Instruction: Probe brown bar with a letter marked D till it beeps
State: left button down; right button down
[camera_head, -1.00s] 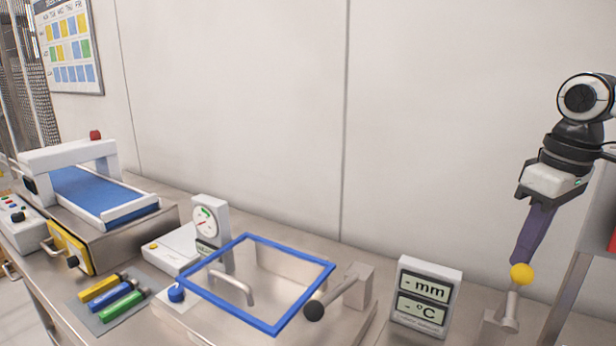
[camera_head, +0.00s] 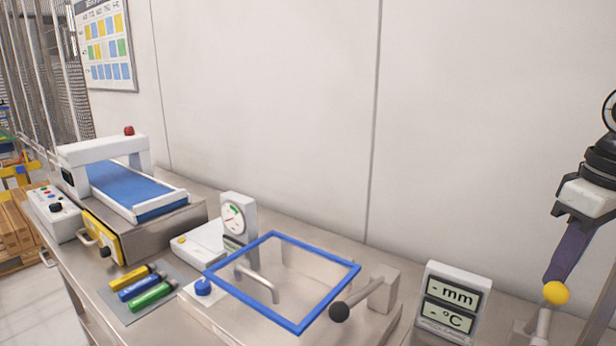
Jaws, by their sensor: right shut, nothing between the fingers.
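No brown bar with a letter D can be made out in this view. My right gripper (camera_head: 560,268) hangs at the right edge, with purple fingers shut and pointing down. Its fingertips are just above or touching a yellow ball knob (camera_head: 556,293) on a metal lever; I cannot tell which. A display (camera_head: 452,303) marked mm and °C stands left of the knob, with only dashes as readings. My left gripper is not in view.
A blue-framed clear-walled box (camera_head: 300,325) with a black-knobbed lever (camera_head: 340,312) sits mid-bench. Brown planks (camera_head: 14,238) lie at the far left, letters not visible.

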aim_at(560, 285)
jog(key=shift+s+a+f, duration=0.25)
jog(key=shift+s+a, duration=0.2)
jog(key=shift+s, duration=0.1)
jog(key=shift+s+a+f, duration=0.5)
jog(key=shift+s+a, duration=0.1)
jog(key=shift+s, duration=0.05)
jog(key=shift+s+a+f, duration=0.55)
jog(key=shift+s, duration=0.1)
